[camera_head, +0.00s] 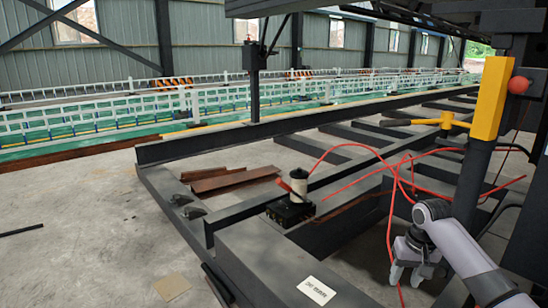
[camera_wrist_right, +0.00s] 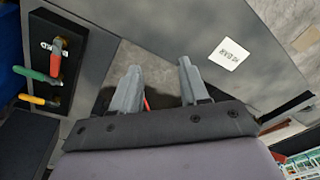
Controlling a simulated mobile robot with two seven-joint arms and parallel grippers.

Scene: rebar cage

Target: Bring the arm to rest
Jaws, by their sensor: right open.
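My right arm comes in from the lower right in the head view. Its grey gripper (camera_head: 406,278) points down over the dark frame, with the two fingers apart. In the right wrist view the gripper (camera_wrist_right: 158,67) shows two parted fingers with nothing between them. A thin red cable hangs close by the fingers in the head view. I cannot tell whether it touches them. My left gripper is not in view.
A yellow post (camera_head: 491,98) stands at the right. A white label (camera_head: 316,290) lies on the dark beam. Colored handles (camera_wrist_right: 56,62) sit on a black panel.

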